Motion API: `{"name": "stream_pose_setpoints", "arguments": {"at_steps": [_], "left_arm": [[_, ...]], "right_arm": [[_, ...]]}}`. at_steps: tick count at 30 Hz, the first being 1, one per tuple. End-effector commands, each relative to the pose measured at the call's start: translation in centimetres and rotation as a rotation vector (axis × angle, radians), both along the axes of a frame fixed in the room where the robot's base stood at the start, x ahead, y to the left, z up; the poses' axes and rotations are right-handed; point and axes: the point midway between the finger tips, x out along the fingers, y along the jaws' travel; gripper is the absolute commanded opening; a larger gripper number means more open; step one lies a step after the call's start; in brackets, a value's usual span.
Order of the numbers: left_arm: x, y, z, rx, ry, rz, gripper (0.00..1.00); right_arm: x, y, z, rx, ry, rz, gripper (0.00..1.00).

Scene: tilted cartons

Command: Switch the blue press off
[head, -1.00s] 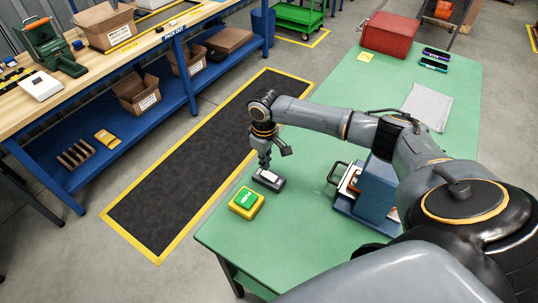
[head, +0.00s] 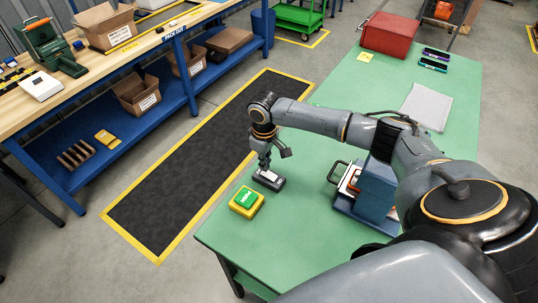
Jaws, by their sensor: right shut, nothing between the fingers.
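The blue press (head: 376,190) stands on the green table, partly hidden behind my right arm. Its dark handle loop sticks out on its left side. A small dark switch box with a light rocker (head: 269,177) lies on the table to the left of the press. My right gripper (head: 265,168) points down at this switch box, its fingers shut and empty, at or just above the rocker; I cannot tell if they touch. A yellow box with a green button (head: 246,201) sits just in front of the switch box. My left gripper is not in view.
The green table (head: 300,225) has a red box (head: 390,34), a grey sheet (head: 427,106) and small dark devices (head: 434,59) farther back. A dark floor mat (head: 185,170) with yellow edges separates it from a blue workbench (head: 125,135) with cartons.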

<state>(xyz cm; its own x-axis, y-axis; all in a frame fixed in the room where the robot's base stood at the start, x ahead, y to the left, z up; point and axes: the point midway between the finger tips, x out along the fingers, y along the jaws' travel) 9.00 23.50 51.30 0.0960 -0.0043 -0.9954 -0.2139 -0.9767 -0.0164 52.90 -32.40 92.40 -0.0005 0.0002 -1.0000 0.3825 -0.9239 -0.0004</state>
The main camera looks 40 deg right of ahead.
Motion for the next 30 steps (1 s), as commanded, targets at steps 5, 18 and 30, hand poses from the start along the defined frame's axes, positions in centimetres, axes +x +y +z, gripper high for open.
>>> {"name": "stream_pose_setpoints", "arguments": {"at_steps": [5,18,30], "left_arm": [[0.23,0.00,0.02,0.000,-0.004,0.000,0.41],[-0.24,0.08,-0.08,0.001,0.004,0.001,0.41],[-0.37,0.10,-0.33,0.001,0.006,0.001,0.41]], "right_arm": [[-0.01,-0.01,0.00,0.000,0.000,0.000,0.00],[-0.01,-0.01,-0.11,0.000,0.000,0.000,0.00],[0.00,0.01,-0.73,0.000,0.000,0.000,0.00]]}}
